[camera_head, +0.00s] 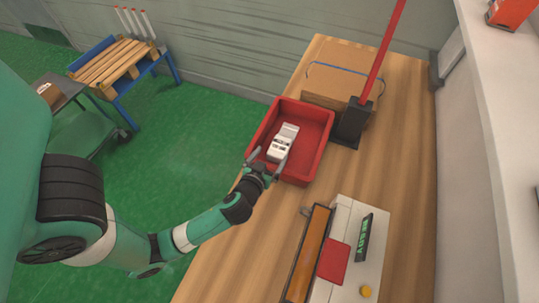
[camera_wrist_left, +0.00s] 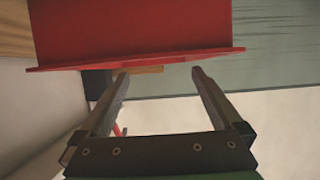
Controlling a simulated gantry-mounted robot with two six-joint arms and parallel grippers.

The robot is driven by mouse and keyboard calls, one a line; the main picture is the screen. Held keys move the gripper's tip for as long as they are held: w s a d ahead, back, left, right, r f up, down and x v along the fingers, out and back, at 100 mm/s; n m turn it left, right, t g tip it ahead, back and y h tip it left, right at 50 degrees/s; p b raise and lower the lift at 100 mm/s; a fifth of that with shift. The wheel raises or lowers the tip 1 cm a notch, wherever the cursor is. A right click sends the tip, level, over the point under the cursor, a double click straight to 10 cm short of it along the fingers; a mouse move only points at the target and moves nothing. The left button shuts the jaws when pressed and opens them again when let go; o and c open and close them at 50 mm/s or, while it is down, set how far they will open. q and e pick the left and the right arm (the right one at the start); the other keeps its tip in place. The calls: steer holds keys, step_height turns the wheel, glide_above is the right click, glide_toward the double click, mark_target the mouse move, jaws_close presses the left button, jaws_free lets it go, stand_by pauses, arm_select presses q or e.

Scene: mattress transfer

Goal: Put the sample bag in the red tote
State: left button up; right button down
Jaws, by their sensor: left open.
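The red tote (camera_head: 318,128) stands on the wooden table, near the left edge. The white sample bag (camera_head: 284,141) with dark print lies inside the tote, toward its near left part. My left gripper (camera_head: 268,162) is open at the tote's near left rim, close to the bag's lower end, with nothing seen between its fingers. In the left wrist view the open fingers (camera_wrist_left: 160,73) point at the outside of the tote (camera_wrist_left: 130,30), and the bag is not seen there. My right gripper is in neither view.
A cardboard box (camera_head: 340,65) and a dark stand (camera_head: 353,122) with a red pole are behind the tote. A white device (camera_head: 350,235) with a green display and an orange-brown strip (camera_head: 308,252) are at the front. The table's right side is clear.

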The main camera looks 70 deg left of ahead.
arm_select(q)
steer(key=shift+s+d+r, duration=0.2)
steer(key=shift+d, duration=0.05)
